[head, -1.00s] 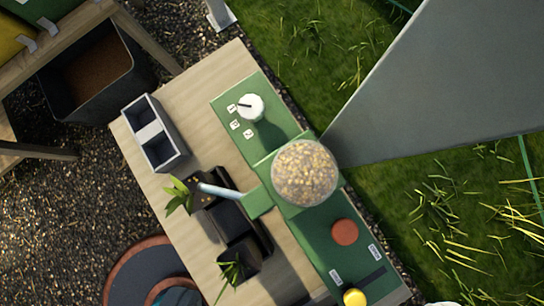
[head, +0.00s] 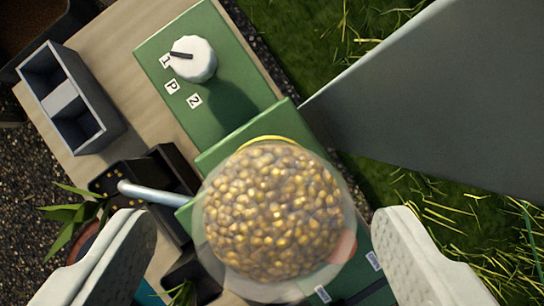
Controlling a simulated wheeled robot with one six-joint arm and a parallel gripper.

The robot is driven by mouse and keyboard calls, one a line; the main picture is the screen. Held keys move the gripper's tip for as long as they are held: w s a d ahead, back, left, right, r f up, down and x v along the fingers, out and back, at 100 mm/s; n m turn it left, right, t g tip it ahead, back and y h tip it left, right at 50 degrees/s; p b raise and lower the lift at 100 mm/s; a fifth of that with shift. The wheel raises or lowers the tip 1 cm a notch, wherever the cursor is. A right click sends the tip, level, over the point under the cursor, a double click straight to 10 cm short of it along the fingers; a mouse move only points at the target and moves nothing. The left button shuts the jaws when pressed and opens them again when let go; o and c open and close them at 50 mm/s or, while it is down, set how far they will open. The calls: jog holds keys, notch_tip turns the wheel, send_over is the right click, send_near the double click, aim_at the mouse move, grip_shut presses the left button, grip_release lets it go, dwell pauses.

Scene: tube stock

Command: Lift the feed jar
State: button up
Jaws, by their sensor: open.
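The feed jar (head: 272,212) is a clear round jar full of golden pellets, seen from above in the middle of the head view. It stands upright on a green machine (head: 230,155), over its raised green block. My gripper (head: 258,262) is open, with one pale finger on each side of the jar at the bottom of the view. Gaps show between the fingers and the jar. The jar hides part of the machine and most of a red-orange round button (head: 347,246).
A white knob (head: 193,59) with labels sits on the machine. A pale metal lever (head: 155,194) sticks out left over dark plant pots (head: 128,178). A grey two-part bin (head: 70,97) stands on the wooden table (head: 120,60). A large grey panel (head: 430,95) rises close on the right.

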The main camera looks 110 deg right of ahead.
jog(key=shift+w+x, duration=0.15)
jog(key=shift+x, duration=1.2)
jog(key=shift+w+x, duration=0.15)
jog(key=shift+x, duration=1.2)
jog(key=shift+r, duration=0.15)
jog(key=shift+c, duration=0.2)
jog(key=c, duration=1.1)
